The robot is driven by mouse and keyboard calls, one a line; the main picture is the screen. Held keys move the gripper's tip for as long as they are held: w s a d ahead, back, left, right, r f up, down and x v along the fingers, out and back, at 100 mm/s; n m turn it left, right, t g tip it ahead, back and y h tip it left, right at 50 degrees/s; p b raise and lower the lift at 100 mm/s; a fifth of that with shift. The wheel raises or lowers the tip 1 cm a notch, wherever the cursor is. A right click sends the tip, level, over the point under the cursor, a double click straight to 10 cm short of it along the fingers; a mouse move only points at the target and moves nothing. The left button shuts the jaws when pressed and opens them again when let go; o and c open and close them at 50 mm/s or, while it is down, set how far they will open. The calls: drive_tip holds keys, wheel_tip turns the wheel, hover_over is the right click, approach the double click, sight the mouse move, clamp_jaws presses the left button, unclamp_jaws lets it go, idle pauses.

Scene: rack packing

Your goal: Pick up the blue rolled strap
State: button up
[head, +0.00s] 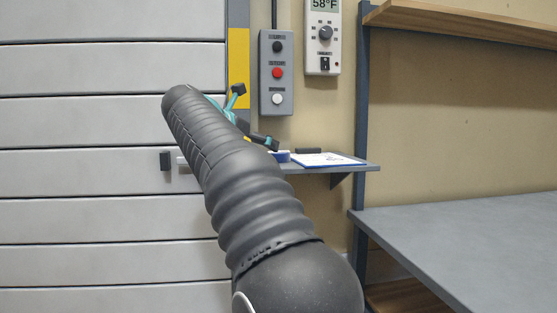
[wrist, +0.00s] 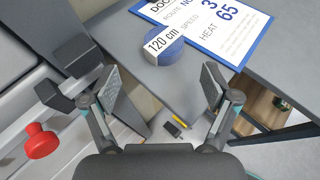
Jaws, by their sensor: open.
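The blue rolled strap (wrist: 164,50) lies on a grey wall shelf (wrist: 165,88), with a white "120 cm" label facing up in the wrist view. It touches or overlaps the edge of a blue clipboard as seen there. In the head view the strap (head: 283,156) shows as a small blue piece beside my arm, partly hidden. My gripper (wrist: 161,86) is open and empty. The strap appears beyond the fingertips, roughly midway between them. In the head view my gripper (head: 252,116) is mostly behind my arm, above the shelf's left part.
The blue clipboard (wrist: 232,32) with a printed sheet lies beside the strap. A small black and yellow object (wrist: 177,127) shows below, between the fingers. A button box (head: 277,72) and thermostat (head: 323,38) hang above the shelf. A grey table (head: 470,235) stands at right.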

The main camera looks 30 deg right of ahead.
sight(279, 152)
drive_tip(key=shift+s+b+x, duration=0.1)
drive_tip(key=shift+b+x, duration=0.2)
drive_tip(key=shift+x, duration=1.85)
drive_tip(key=shift+s+b+x, duration=0.15)
drive_tip(key=shift+b+x, duration=0.15)
drive_tip(key=shift+x, duration=1.85)
drive_tip(key=shift+d+r, duration=0.15)
drive_tip(key=c, duration=1.4)
drive_tip(key=shift+r, duration=0.15)
